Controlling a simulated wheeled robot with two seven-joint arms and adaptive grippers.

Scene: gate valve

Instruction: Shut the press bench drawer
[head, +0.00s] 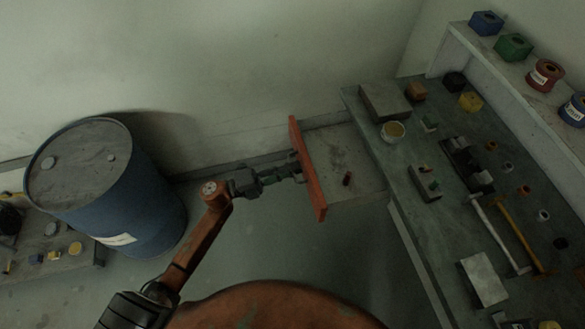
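The press bench drawer (345,150) stands open, sticking out to the left from under the bench. My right gripper is not in view.
The bench top (440,215) at right carries tools, blocks and a pale cup (393,132). A shelf (500,60) with coloured spools stands behind it. A blue drum (120,190) stands left of my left arm. Floor left of the drawer is clear apart from my arm.

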